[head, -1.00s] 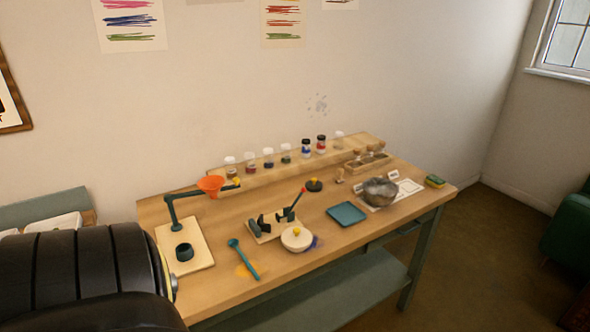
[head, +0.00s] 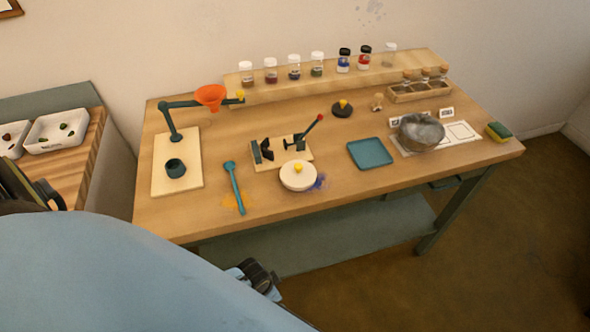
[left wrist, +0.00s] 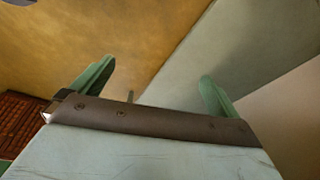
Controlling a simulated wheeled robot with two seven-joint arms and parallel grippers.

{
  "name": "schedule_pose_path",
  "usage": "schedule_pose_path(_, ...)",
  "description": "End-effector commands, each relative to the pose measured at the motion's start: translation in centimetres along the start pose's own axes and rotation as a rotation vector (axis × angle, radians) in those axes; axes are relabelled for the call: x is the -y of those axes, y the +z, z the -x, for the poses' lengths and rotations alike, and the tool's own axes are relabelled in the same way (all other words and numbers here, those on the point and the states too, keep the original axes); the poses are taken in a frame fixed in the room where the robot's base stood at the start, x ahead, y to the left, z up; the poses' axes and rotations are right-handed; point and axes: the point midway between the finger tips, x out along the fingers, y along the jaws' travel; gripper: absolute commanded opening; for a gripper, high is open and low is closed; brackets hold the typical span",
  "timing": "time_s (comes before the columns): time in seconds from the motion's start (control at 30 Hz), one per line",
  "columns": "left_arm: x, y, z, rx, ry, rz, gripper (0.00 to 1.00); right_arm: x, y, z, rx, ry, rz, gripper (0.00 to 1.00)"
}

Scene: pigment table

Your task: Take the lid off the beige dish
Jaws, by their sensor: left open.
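The round beige dish (head: 297,187) stands near the front middle of the table. In the head view my pale blue arm crosses the lower left, and the fingers cannot be made out. The dish does not show in the left wrist view. My right gripper is in neither view.
A teal spoon (head: 236,188) lies left of the dish. A wooden board with a red-tipped lever (head: 307,132) is just behind it. A teal tray (head: 370,153) lies to its right. A metal bowl (head: 421,133) stands further right. A jar shelf (head: 330,81) runs along the back.

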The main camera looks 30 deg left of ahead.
Motion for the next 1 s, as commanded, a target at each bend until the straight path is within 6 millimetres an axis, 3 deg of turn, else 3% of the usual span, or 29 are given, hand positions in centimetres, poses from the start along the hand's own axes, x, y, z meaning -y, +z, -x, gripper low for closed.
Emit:
schedule_pose_path(0.03,0.7,-3.7,1.7,-0.033,0.008,-0.047,1.0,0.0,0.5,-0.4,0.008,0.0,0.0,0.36)
schedule_pose_path(0.1,1.0,-7.8,4.7,-0.06,0.029,-0.118,1.0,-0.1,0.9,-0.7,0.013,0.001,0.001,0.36)
schedule_pose_path(0.2,0.7,-11.9,8.8,-0.086,0.058,-0.222,1.0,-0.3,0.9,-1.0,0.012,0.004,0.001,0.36)
schedule_pose_path(0.3,0.1,-14.3,12.1,-0.104,0.08,-0.313,1.0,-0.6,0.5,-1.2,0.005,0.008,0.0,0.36)
schedule_pose_path(0.67,-1.2,-19.5,22.6,-0.129,0.118,-0.715,1.0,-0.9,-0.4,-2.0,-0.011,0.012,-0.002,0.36)
schedule_pose_path(0.87,1.0,-22.0,25.0,-0.085,0.123,-0.955,1.0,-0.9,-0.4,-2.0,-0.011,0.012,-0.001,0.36)
schedule_pose_path(1.0,3.9,-23.9,27.2,-0.036,0.121,-1.129,1.0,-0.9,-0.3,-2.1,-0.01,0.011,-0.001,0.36)
